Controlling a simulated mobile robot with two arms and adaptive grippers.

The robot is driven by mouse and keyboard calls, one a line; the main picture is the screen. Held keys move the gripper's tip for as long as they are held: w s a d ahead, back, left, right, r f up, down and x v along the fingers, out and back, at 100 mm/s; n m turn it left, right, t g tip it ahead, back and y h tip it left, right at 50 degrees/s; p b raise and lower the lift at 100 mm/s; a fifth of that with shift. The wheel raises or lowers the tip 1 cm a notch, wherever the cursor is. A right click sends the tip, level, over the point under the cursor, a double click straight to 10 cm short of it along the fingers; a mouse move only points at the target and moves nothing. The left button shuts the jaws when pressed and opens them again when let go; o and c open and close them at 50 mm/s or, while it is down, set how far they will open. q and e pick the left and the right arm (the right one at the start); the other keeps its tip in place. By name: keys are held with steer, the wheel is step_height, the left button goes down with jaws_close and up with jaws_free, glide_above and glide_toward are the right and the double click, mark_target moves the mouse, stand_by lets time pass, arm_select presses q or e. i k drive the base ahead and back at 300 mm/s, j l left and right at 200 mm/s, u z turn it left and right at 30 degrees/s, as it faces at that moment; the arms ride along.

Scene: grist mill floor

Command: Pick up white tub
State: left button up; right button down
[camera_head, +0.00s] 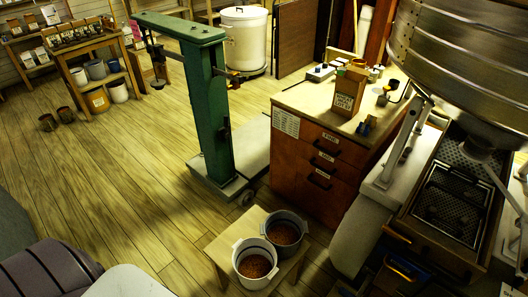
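A white tub (255,264) with two side handles stands upright on a low wooden bench (221,249) at the bottom centre of the head view. It holds reddish-brown grain or a similar loose material. A grey tub (286,231) with similar contents stands right behind it, to the upper right, on the same bench. The two tubs are very close together; I cannot tell whether their rims touch. Neither of my grippers is in view.
A green platform scale (211,110) stands behind the bench. A wooden drawer cabinet (305,170) with a paper bag (348,92) on top is to the right, beside milling machinery (455,200). A large white drum (245,42) stands at the back. Plank floor on the left is mostly clear.

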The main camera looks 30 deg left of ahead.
mark_target(254, 260)
steer(key=u, duration=1.05)
steer(key=l, duration=0.6)
